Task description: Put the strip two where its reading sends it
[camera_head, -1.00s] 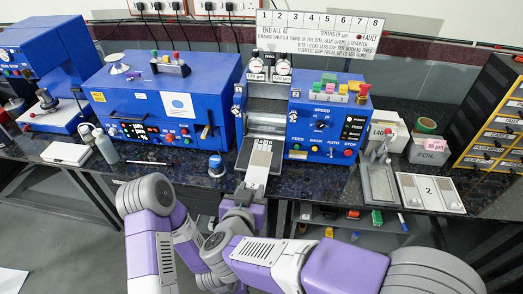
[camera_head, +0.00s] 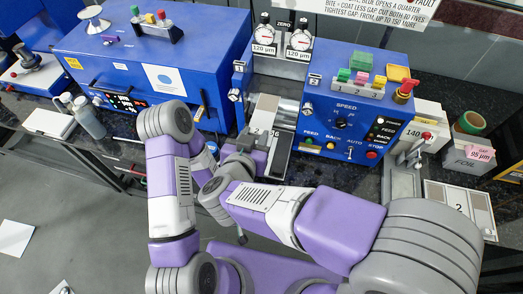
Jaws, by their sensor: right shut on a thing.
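The strip marked 2 (camera_head: 263,113) is a pale grey and beige piece at the roller opening of the blue roll machine (camera_head: 345,115). It lies over the left part of the dark feed plate (camera_head: 281,155). My right gripper (camera_head: 243,152) is shut at the strip's near end; my wrist partly hides its fingers. Two dials (camera_head: 265,37) above the rollers carry 120 µm labels. A pale tray marked 2 (camera_head: 447,193) lies at the right. My left gripper cannot be made out.
At the right stand a white box marked 140 (camera_head: 425,118), a metal stand (camera_head: 402,183) and a foil box (camera_head: 468,166) with a pink 95 µm tag. A blue oven-like machine (camera_head: 160,60) and a bottle (camera_head: 88,118) stand at the left.

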